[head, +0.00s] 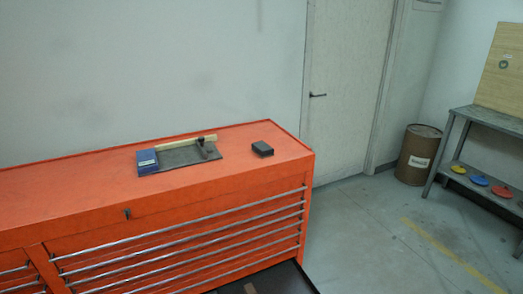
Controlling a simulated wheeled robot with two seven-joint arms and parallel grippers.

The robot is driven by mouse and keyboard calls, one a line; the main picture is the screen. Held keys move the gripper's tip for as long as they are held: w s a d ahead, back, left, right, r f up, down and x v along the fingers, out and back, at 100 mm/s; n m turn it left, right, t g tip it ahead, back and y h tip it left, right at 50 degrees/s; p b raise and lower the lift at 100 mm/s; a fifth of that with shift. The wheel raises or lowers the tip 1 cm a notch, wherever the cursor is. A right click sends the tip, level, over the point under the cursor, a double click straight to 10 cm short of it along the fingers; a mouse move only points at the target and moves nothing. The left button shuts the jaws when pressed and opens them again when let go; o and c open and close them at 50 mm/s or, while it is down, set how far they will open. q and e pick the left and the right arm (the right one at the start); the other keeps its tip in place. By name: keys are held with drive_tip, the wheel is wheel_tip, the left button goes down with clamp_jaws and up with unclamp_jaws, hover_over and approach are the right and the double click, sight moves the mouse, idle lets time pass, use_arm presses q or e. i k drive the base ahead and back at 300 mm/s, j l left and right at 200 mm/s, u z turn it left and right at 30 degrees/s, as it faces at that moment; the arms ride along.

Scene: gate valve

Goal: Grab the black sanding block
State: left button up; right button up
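The black sanding block (262,149) is a small dark box. It lies on top of the orange tool chest (90,196), near the chest's right end and to the right of a dark mat. Nothing touches it or covers it. Neither of my grippers shows in the head view.
A dark mat (185,157) on the chest carries a blue item (147,161) and a hammer (208,149). A closed door (345,90), a brown barrel (417,155) and a grey workbench (488,121) stand beyond. The floor right of the chest is clear.

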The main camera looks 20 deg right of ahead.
sight(264, 150)
drive_tip(key=l+z, duration=0.2)
drive_tip(key=i+l+z, duration=0.3)
drive_tip(key=l+z, duration=0.35)
drive_tip(key=i+l+z, duration=0.15)
drive_tip(key=z, duration=0.3)
drive_tip(key=i+l+z, duration=0.25)
drive_tip(key=z, duration=0.2)
drive_tip(key=i+l+z, duration=0.25)
drive_tip(key=z, duration=0.2)
drive_tip(key=i+l+z, duration=0.1)
drive_tip(key=i, duration=0.35)
drive_tip(key=i+l, duration=0.3)
drive_tip(key=i, duration=0.2)
drive_tip(key=i+l+z, duration=0.15)
drive_tip(key=i, duration=0.3)
drive_tip(key=i+j+u, duration=0.1)
drive_tip(key=i+u, duration=0.15)
drive_tip(key=u, duration=0.2)
drive_tip(key=i+u, duration=0.25)
drive_tip(key=u, duration=0.25)
drive_tip(key=i+u, duration=0.25)
drive_tip(key=u, duration=0.2)
drive_tip(key=i+l+u, duration=0.2)
drive_tip(key=u, duration=0.3)
